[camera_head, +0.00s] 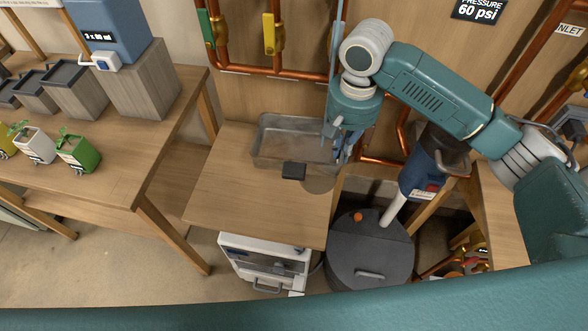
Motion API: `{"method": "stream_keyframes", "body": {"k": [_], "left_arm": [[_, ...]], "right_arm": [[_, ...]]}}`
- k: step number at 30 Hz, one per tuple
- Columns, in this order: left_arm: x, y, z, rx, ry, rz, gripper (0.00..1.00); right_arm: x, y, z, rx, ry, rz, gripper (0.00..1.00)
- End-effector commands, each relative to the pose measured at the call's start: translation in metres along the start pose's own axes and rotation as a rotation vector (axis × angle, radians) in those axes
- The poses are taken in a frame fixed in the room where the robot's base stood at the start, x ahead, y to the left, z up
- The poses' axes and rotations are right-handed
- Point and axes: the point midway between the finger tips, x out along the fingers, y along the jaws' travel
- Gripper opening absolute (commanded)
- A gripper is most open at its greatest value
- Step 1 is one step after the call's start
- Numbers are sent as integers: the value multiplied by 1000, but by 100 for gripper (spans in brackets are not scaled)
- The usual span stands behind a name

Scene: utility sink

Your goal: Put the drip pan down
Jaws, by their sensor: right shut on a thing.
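The drip pan (280,148) is a shallow grey metal tray near the back of the wooden worktop (250,205). My right gripper (341,153) points down at the pan's right end and is shut on it there. The arm partly hides that end and the fingertips. I cannot tell whether the pan's underside touches the worktop or hangs just above it. My left gripper is not in view.
A small black block (293,170) sits at the pan's front edge. A grey lidded drum (369,250) stands right of the worktop. Copper pipes (275,72) run along the wall behind. The worktop's front left is clear.

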Motion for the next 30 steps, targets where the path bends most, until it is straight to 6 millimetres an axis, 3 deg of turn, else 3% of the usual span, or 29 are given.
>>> {"method": "stream_keyframes", "body": {"k": [3,8,12,20,25,30], "left_arm": [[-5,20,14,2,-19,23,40],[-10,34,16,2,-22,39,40],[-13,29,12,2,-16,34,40],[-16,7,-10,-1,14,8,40],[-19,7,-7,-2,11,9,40],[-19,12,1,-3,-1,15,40]], "right_arm": [[21,-4,-7,49,-4,-2,0],[48,-4,-9,65,0,-1,0],[73,-4,-10,64,2,-1,0],[101,-3,-10,63,2,-1,0],[122,-3,-10,63,3,-2,0],[126,-3,-10,62,5,-3,0]]}}
